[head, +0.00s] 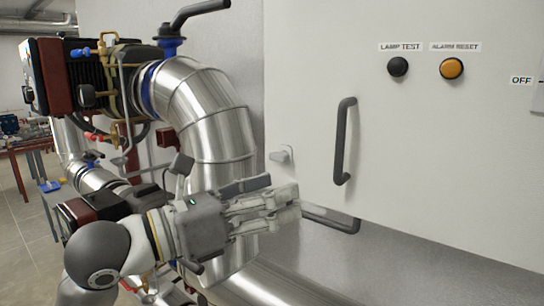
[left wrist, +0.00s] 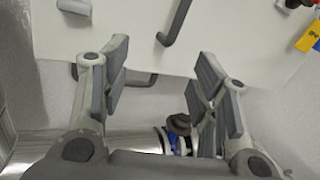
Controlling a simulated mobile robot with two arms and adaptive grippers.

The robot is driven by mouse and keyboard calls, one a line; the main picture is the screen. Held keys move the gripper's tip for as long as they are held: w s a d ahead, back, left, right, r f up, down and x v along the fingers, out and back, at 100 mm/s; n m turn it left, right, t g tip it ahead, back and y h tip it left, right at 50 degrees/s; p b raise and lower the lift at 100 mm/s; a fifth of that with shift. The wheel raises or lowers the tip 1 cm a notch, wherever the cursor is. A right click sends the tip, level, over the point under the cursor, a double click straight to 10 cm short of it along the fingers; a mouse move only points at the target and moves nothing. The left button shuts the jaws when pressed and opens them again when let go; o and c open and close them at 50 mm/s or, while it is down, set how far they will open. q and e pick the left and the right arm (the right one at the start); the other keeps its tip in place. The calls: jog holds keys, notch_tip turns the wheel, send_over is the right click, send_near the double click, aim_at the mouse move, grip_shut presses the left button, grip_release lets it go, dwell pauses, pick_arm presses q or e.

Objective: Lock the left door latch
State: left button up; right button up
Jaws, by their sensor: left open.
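The left door latch is a small light-grey lever (head: 281,155) on the left edge of the pale cabinet door (head: 410,170). A grey piece at the upper left of the left wrist view (left wrist: 74,6) looks like the same latch, cut by the frame edge. My left gripper (head: 270,200) is below the latch and apart from it, its fingers pointing right. In the left wrist view the gripper (left wrist: 165,80) is open, fingers wide apart, with nothing between the tips. My right gripper is not in view.
A dark vertical handle (head: 343,141) stands on the door right of the latch. A second dark bar (head: 331,219) lies lower, near the gripper tips. Large silver pipes (head: 213,115) run left of the cabinet. A black button (head: 398,67) and an orange button (head: 451,68) sit above.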

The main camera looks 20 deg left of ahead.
aim_at(275, 157)
pick_arm(q)
jog(key=w+a+r+n+t+y, duration=0.2)
jog(key=a+y, duration=0.3)
jog(key=a, duration=0.2)
jog(key=shift+t+y, duration=0.4)
jog(key=p+x, duration=0.6)
jog(key=x, duration=0.3)
jog(key=shift+w+r+p, duration=0.1)
jog(key=shift+w+p, duration=0.1)
jog(key=shift+p, duration=0.15)
jog(key=shift+w+d, duration=0.25)
jog(key=shift+w, duration=0.3)
jog(key=shift+c, duration=0.5)
jog(key=c, duration=0.9)
